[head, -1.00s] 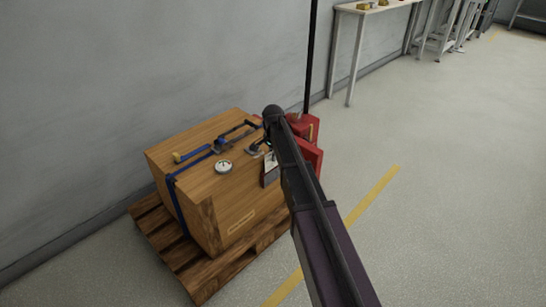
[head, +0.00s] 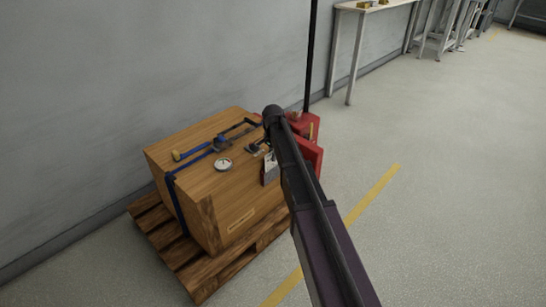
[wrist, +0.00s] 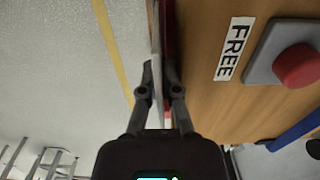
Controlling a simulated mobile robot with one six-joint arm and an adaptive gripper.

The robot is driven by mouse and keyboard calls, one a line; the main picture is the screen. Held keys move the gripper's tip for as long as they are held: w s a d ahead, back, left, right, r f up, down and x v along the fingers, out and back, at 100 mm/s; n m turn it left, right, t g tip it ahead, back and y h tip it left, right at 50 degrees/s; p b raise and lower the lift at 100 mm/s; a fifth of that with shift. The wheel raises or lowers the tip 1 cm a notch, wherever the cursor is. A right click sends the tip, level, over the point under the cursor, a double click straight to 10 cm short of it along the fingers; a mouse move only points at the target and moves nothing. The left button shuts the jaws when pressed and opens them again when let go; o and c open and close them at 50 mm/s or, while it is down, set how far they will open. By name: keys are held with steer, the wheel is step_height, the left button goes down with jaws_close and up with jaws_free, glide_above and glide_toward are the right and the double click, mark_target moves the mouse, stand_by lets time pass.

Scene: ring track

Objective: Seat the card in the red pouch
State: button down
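The card (head: 270,169) shows as a small pale panel with dark marks at the crate's right edge, just left of my arm in the head view. My gripper (wrist: 159,66) is beside the crate in the wrist view. Its fingers are close together around a thin pale edge, which looks like the card seen edge-on. A red strip (wrist: 168,25), likely the red pouch's edge, runs along the crate's side by the right finger. My arm hides most of the pouch in the head view, so I cannot tell whether the card is inside it.
The wooden crate (head: 205,205) stands on a pallet (head: 195,277), with a blue strap and a round gauge (head: 223,164). A FREE label (wrist: 234,48) and red button (wrist: 297,66) are near my gripper. Red equipment (head: 312,150) stands behind my arm. Floor at right is clear.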

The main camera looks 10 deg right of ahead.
steer(key=shift+f+b, duration=0.35)
steer(key=shift+f, duration=0.05)
steer(key=c, duration=0.7)
jaws_free()
steer(key=shift+w, duration=0.1)
steer(key=shift+a, duration=0.1)
steer(key=shift+w, duration=0.1)
